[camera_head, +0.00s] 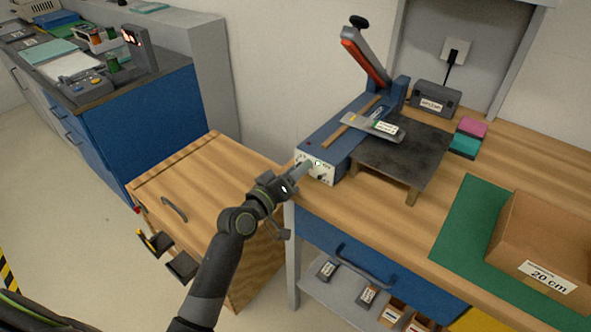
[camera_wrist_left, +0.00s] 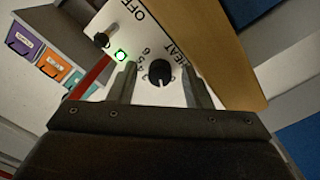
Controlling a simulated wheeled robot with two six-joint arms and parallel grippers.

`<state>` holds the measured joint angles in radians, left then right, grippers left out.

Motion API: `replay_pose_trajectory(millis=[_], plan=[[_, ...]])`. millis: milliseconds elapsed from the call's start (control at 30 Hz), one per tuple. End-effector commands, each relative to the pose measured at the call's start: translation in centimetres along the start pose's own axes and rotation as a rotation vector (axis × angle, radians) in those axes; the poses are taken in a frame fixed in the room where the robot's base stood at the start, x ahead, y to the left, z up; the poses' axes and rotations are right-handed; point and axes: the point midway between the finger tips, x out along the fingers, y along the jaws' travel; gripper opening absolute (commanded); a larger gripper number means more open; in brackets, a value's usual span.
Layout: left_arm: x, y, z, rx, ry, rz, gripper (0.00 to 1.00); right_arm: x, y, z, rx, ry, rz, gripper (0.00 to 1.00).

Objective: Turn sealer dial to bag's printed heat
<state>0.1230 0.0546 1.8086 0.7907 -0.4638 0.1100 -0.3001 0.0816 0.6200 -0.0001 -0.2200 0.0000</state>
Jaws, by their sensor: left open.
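The heat sealer (camera_head: 345,132) is a blue box on the wooden bench, with its lever (camera_head: 366,58) raised. Its white front panel (camera_head: 322,176) faces my left gripper (camera_head: 297,173). In the left wrist view the black dial (camera_wrist_left: 159,72) sits beside the word HEAT and several numbers. The open fingers of my left gripper (camera_wrist_left: 160,84) appear on either side of the dial; I cannot tell whether they touch it. The dial's exact setting is unclear. A silvery bag (camera_head: 360,125) with a white label lies across the sealer and dark platform; its print is too small to read. My right gripper is out of view.
A lit green lamp (camera_wrist_left: 120,55) and a black switch (camera_wrist_left: 101,40) are beside the dial. The dark platform (camera_head: 408,158) adjoins the sealer. A cardboard box (camera_head: 545,235) stands on a green mat (camera_head: 467,222) at right. A wooden cabinet (camera_head: 210,180) stands left of the bench.

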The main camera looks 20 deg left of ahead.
Motion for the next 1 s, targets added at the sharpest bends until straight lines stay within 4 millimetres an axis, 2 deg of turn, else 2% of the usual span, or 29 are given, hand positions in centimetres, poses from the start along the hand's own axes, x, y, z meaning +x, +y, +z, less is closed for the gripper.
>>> replay_pose_trajectory(millis=[233, 500, 600, 833, 1000], plan=[[0.1, 0.0, 0.0, 0.000, 0.000, 0.000, 0.45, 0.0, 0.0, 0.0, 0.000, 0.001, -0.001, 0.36], [0.0, 0.0, 0.0, 0.000, 0.000, 0.000, 0.09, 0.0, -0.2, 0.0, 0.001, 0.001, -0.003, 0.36], [0.0, 0.0, 0.0, 0.000, 0.000, 0.000, 0.00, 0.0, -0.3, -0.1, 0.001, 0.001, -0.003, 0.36], [0.0, -0.1, 0.1, 0.031, 0.000, 0.001, 0.00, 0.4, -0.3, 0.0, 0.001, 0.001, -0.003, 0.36], [0.1, -0.2, 0.2, 0.114, 0.001, 0.001, 0.00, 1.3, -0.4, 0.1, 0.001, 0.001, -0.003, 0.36]])
